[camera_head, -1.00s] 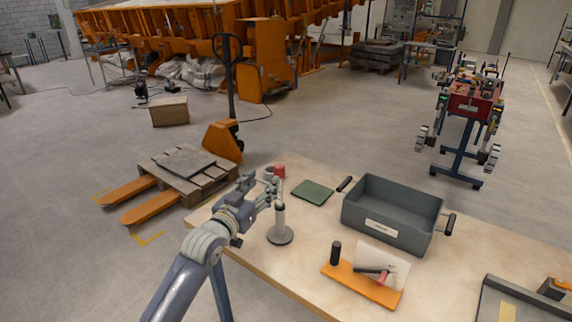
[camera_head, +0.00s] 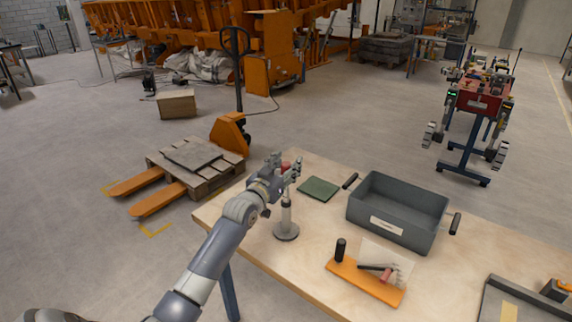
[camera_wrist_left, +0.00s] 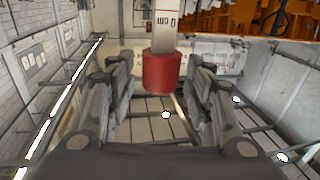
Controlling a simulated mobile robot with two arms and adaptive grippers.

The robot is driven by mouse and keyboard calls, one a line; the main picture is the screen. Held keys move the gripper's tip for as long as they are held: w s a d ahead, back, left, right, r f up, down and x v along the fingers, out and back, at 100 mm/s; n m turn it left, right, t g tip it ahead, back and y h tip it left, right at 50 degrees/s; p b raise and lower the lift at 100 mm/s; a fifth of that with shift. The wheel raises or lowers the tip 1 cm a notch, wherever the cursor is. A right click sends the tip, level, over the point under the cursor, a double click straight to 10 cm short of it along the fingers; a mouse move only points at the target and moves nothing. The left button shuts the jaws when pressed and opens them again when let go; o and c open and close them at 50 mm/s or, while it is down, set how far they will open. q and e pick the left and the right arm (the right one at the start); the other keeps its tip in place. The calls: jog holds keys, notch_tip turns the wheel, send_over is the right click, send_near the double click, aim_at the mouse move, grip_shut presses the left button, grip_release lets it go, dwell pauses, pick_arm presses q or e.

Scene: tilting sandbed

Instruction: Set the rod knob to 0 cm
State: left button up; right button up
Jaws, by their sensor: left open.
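The rod stand (camera_head: 286,233) is a round grey base with an upright pale rod, near the left end of the wooden table. In the left wrist view, which looks upside down, the red knob (camera_wrist_left: 161,70) sits at the end of the pale rod (camera_wrist_left: 164,34), marked "0 cm". My open left fingers (camera_wrist_left: 160,95) stand either side of the knob, with gaps showing. My right gripper is in neither view.
A pallet (camera_head: 199,178) stands on the floor to the left.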

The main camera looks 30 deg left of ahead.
pick_arm(q)
grip_shut()
jog(key=b, duration=0.5)
send_over(286, 202)
jog(key=f, duration=0.8)
jog(key=shift+w+a, duration=0.2)
jog(key=shift+w, duration=0.1)
jog(key=shift+f, duration=0.25)
jog(key=shift+s+d, duration=0.1)
jog(key=shift+f, duration=0.2)
grip_release()
jog(key=shift+r, duration=0.2)
